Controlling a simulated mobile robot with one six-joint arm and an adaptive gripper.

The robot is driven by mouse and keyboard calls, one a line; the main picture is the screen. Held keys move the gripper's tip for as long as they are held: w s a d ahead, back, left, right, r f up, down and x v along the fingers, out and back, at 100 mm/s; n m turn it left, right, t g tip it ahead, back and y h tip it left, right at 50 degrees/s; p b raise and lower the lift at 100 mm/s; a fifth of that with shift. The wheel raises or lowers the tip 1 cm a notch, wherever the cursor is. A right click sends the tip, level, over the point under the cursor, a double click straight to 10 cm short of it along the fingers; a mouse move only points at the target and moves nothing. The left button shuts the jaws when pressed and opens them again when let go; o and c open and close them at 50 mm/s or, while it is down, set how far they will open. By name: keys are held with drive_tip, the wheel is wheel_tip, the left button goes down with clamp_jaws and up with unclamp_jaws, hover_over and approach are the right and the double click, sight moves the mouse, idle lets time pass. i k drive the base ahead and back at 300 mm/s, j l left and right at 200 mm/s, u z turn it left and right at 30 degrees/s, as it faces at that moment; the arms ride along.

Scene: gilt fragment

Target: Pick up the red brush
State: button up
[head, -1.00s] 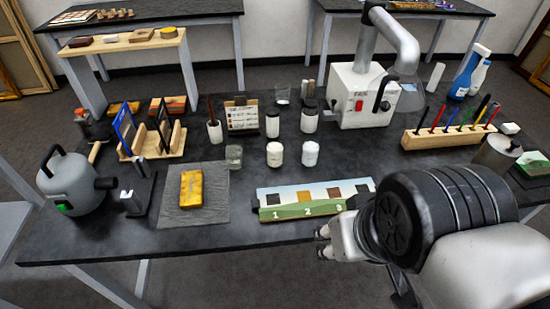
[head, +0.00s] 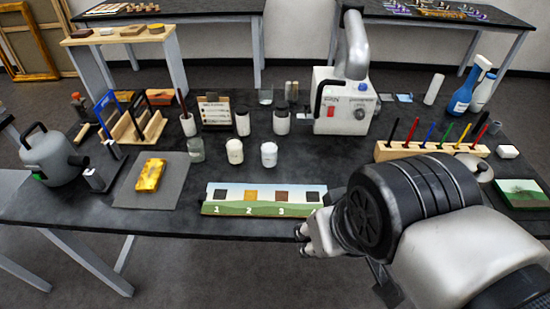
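A long wooden block (head: 430,153) stands at the right of the dark table and holds several upright coloured brushes or pens. One slim red one (head: 411,131) stands second from the left, beside a black one. Another red one (head: 480,134) stands at the right end. I cannot tell from this view which of them is the red brush. My gripper (head: 303,240) is at the table's front edge, left of and nearer than the block, pointing left. Its two fingertips look apart with nothing between them. My arm covers the table in front of the block.
A numbered board (head: 262,209) lies just beyond my gripper. A white machine with a hose (head: 345,112) stands behind the block's left end. White jars (head: 235,151) and a yellow sponge-like block (head: 150,174) are further left.

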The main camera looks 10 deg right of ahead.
sight(415, 125)
drive_tip(key=i+l+z, duration=0.15)
drive_tip(key=l+z, duration=0.2)
drive_tip(key=i+l+z, duration=0.4)
drive_tip(key=z, duration=0.25)
